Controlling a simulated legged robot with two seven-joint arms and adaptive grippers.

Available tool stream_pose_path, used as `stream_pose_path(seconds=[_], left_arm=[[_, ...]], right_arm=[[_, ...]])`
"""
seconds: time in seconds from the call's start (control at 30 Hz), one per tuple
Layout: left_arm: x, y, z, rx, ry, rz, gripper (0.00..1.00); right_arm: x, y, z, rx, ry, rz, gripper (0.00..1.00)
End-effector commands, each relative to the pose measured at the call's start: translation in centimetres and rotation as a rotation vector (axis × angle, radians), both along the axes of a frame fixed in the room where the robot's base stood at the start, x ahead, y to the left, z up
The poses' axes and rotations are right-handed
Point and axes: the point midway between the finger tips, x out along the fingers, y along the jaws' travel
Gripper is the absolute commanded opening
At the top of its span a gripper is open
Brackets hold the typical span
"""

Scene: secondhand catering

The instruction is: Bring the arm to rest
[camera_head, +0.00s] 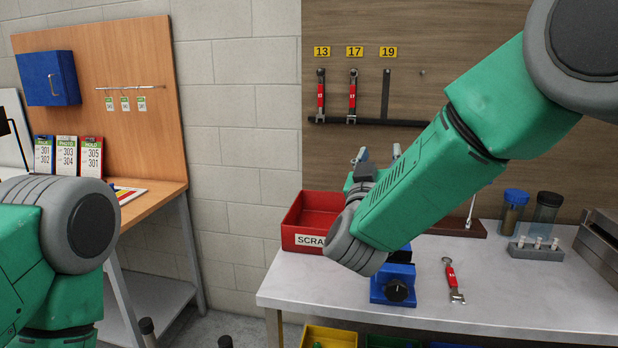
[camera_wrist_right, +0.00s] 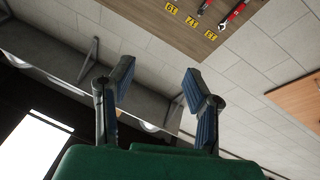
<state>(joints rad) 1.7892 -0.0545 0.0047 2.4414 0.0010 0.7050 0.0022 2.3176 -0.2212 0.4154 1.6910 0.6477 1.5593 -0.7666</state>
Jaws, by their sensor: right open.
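My right arm (camera_head: 430,180) is raised, reaching from the upper right down and left across the bench. Its gripper (camera_head: 379,153) is partly hidden behind the wrist, with two fingertips showing above it. In the right wrist view the gripper (camera_wrist_right: 158,85) is open, with a clear gap and nothing between its fingers. It points up toward the wall and the tool board, seen upside down. My left arm (camera_head: 60,245) shows at the left edge with its elbow joint; its gripper is out of view.
A red SCRAP bin (camera_head: 305,215), a blue vice-like block (camera_head: 393,290) and a red-handled wrench (camera_head: 452,280) are on the grey bench (camera_head: 530,300). Wrenches (camera_head: 352,95) hang on the back board. Jars (camera_head: 546,212) stand at the right. A wooden desk (camera_head: 150,195) is at the left.

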Motion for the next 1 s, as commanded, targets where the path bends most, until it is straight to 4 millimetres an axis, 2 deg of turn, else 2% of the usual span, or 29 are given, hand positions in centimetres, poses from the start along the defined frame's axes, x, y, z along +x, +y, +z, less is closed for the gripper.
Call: stream_pose_path(seconds=[0.03, 0.27, 0.47, 0.57, 0.67, 0.7, 0.77, 0.8, 0.87, 0.9, 0.97, 1.0], left_arm=[[0.1, 0.0, -0.3, 0.000, -0.001, 0.000, 0.44], [0.1, 0.0, -1.1, 0.000, -0.002, 0.000, 0.44], [0.1, 0.0, -2.2, 0.000, -0.001, 0.000, 0.44], [0.0, 0.0, -2.9, 0.000, -0.001, 0.000, 0.44], [0.0, 0.0, -3.9, 0.000, -0.001, 0.000, 0.44], [0.0, 0.0, -4.3, 0.000, -0.001, 0.000, 0.44], [0.0, 0.0, -5.0, 0.000, -0.001, 0.000, 0.44], [0.0, 0.0, -5.4, 0.000, 0.000, 0.000, 0.44], [0.0, 0.0, -6.1, 0.000, 0.000, 0.000, 0.44], [0.0, 0.0, -6.5, 0.000, -0.001, 0.000, 0.44], [0.0, 0.0, -7.1, 0.000, -0.001, 0.000, 0.44], [0.0, 0.0, -7.5, 0.000, -0.001, 0.000, 0.44]], right_arm=[[0.1, -0.1, -1.2, -0.001, 0.018, 0.010, 0.43], [0.0, -0.7, -6.2, 0.002, 0.110, 0.066, 0.43], [-0.8, -1.6, -13.1, 0.014, 0.240, 0.131, 0.43], [-1.5, -2.2, -17.7, 0.027, 0.331, 0.168, 0.43], [-3.2, -3.2, -23.9, 0.050, 0.459, 0.212, 0.43], [-4.2, -3.7, -26.6, 0.063, 0.519, 0.228, 0.43], [-6.0, -4.5, -30.9, 0.086, 0.620, 0.251, 0.43], [-7.4, -5.1, -33.6, 0.104, 0.685, 0.263, 0.43], [-9.8, -5.9, -37.5, 0.131, 0.784, 0.278, 0.43], [-11.6, -6.5, -40.0, 0.152, 0.852, 0.285, 0.43], [-14.4, -7.5, -43.5, 0.185, 0.953, 0.290, 0.43], [-16.5, -8.1, -45.7, 0.208, 1.022, 0.291, 0.43]])
